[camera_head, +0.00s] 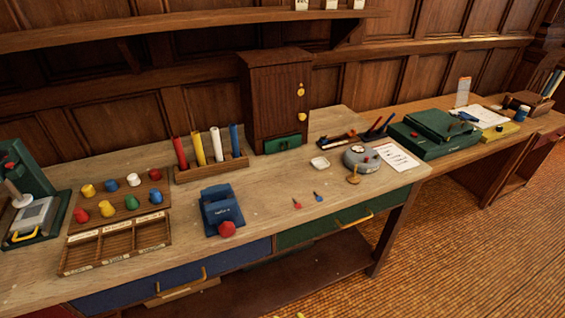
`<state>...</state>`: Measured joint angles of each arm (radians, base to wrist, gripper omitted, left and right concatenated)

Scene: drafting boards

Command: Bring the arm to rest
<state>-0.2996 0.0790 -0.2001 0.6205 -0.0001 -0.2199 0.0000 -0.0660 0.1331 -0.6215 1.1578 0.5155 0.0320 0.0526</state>
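Neither of my grippers and no clear part of my arms shows in the head view. Whether they are open, shut or holding anything is hidden. The wooden workbench (270,215) runs across the view, with its objects standing apart on top. Small yellow bits (300,315) show at the bottom edge; I cannot tell what they are.
On the bench are a board of coloured knobs (118,204), a sectioned tray (117,246), a rack of coloured rolls (211,168), a blue device (222,209), a brown cabinet (277,100) and a grey round device (361,158). The bench's front middle is mostly clear.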

